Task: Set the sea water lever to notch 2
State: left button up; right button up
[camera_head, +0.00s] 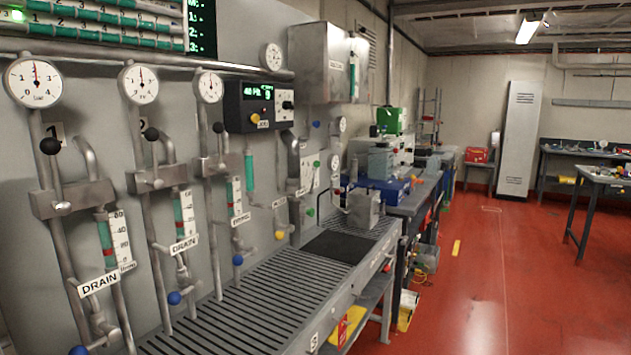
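Three upright levers with black ball knobs stand on the grey wall panel at the left: a near lever (50,147), a middle lever (152,134) and a far lever (218,128). Each rises from a grey valve block on a vertical pipe. I cannot read a sea water label or notch marks, so I cannot tell which is the sea water lever. Round dials hang above them: a near dial (34,82), a middle dial (139,84) and a far dial (209,87). Neither of my grippers is in view.
A slatted grey bench (262,305) runs below the panel. Blue-knobbed drain valves sit low, by DRAIN signs (99,284). A black display box (258,106) is mounted right of the levers. A cluttered workbench (413,203) stands beyond.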

aim_at(317, 164)
jog(key=i+l, duration=0.3)
jog(key=i+l+z, duration=0.1)
jog(key=i+l, duration=0.15)
jog(key=i, duration=0.25)
